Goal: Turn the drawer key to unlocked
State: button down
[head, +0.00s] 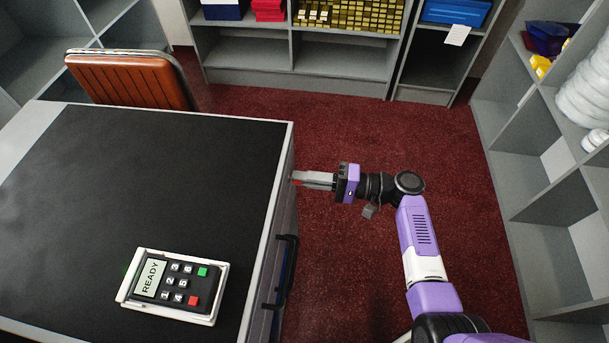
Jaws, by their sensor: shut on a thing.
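My gripper (305,179) is at the far right corner of the counter, against its drawer side. Its fingers point left and are shut on the drawer key, of which only a small red sliver (299,183) shows at the fingertips. The rest of the key and its lock are hidden by the fingers and the counter's edge, so I cannot tell which way the key is turned. The drawer front (273,238) faces right under the dark counter top (170,190).
A black handle (288,272) sticks out from the drawer side, nearer than my gripper. A keypad device reading READY (152,278) lies on the counter. A brown chair (130,80) stands behind it. Grey shelves (545,165) line the right. Red carpet (400,135) is clear around my arm.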

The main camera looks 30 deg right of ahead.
dwell(0.4)
jog(key=c, duration=1.5)
grip_release()
jog(key=shift+c, duration=0.2)
jog(key=shift+s+d, duration=0.1)
jog(key=shift+d, duration=0.05)
jog(key=v, duration=0.7)
jog(key=shift+d, duration=0.2)
jog(key=shift+s, duration=0.15)
